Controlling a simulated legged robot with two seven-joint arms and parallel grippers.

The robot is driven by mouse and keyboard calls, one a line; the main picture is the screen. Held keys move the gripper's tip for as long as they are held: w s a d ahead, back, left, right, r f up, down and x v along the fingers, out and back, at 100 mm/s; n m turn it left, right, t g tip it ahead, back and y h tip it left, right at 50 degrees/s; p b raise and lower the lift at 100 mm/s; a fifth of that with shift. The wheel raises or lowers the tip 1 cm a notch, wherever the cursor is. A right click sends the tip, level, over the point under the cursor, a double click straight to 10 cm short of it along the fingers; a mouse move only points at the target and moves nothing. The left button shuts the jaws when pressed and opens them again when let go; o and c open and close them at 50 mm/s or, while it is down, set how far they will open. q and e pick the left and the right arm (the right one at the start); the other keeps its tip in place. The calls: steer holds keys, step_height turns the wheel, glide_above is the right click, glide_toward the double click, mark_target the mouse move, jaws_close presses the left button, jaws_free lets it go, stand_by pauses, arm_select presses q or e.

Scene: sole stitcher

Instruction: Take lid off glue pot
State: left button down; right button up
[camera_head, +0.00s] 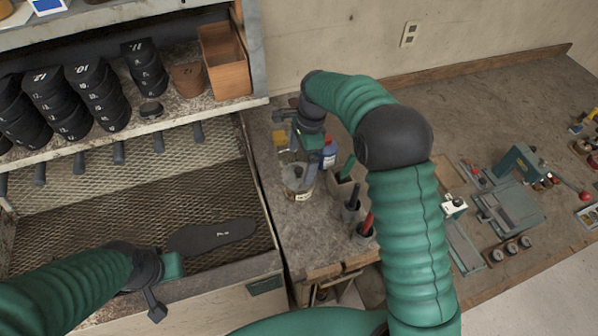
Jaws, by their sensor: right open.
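The glue pot (300,194) is a small pale, labelled can on the worktop, left of my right arm. My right gripper (299,166) is open and points down just above the pot's top. The lid is too small and too covered by the gripper to make out clearly, and I cannot tell whether the fingers touch it. My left gripper (160,295) is low at the left, over the front edge of the mesh tray and far from the pot. Its fingers are mostly hidden, so its opening cannot be told.
Tools with red and green handles stand in holders (350,212) right of the pot. A blue-labelled bottle (329,153) stands behind it. A dark sole (211,236) lies in the mesh tray (215,187). A green machine (514,165) stands at right.

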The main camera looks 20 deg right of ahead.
mark_target(299, 169)
steer(key=f, duration=0.1)
steer(key=a+f, duration=0.1)
steer(key=s+f+p, duration=0.1)
steer(key=shift+a+f, duration=0.15)
steer(key=shift+f, duration=0.2)
steer(key=shift+w+f, duration=0.1)
steer(key=shift+c, duration=0.4)
steer(key=shift+d, duration=0.2)
steer(key=shift+c, duration=1.1)
steer(key=c, duration=0.6)
steer(key=shift+c, duration=0.3)
